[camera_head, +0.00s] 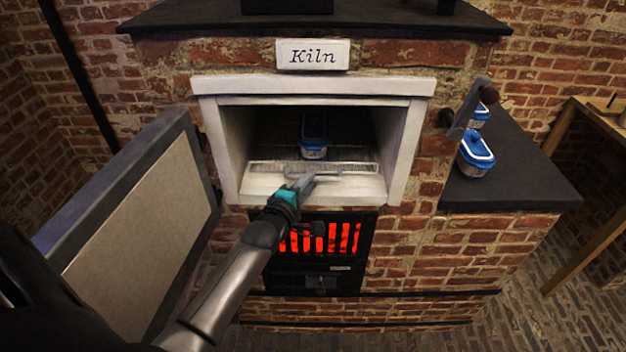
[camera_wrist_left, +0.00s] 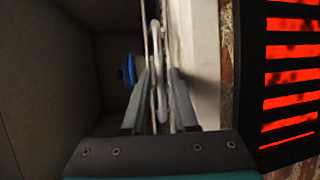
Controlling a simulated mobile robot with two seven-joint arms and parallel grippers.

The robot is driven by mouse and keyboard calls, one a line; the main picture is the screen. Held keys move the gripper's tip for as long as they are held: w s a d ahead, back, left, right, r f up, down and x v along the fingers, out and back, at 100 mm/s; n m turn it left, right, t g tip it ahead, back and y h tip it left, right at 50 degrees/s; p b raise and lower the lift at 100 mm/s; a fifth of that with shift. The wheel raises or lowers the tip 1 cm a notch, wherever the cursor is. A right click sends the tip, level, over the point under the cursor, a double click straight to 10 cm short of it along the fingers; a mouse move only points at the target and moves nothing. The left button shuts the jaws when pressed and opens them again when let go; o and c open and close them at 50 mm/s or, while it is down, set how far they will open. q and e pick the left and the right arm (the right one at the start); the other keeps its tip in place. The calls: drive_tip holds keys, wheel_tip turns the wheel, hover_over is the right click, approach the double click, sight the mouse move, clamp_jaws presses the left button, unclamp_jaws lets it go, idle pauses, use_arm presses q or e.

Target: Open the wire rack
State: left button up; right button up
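The wire rack (camera_head: 352,168) lies inside the white-framed kiln opening, its front edge near the sill. A blue-lidded jar (camera_head: 314,137) stands on the rack; its blue also shows in the left wrist view (camera_wrist_left: 127,72). My left gripper (camera_head: 318,177) is at the rack's front edge. In the left wrist view its two fingers (camera_wrist_left: 160,80) stand apart, one on each side of a looped wire (camera_wrist_left: 157,50) at the rack's front, with small gaps showing. My right gripper is out of view.
The kiln door (camera_head: 150,215) stands open at left. A glowing red grate (camera_head: 325,238) is below the opening. At right, blue-lidded jars (camera_head: 475,156) stand on a dark ledge (camera_head: 525,180), near a lever (camera_head: 466,112) on the wall. A wooden table (camera_head: 600,112) is farther right.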

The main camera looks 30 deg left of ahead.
use_arm(q)
drive_tip(key=shift+x, duration=1.4)
drive_tip(key=shift+c, duration=0.4)
clamp_jaws()
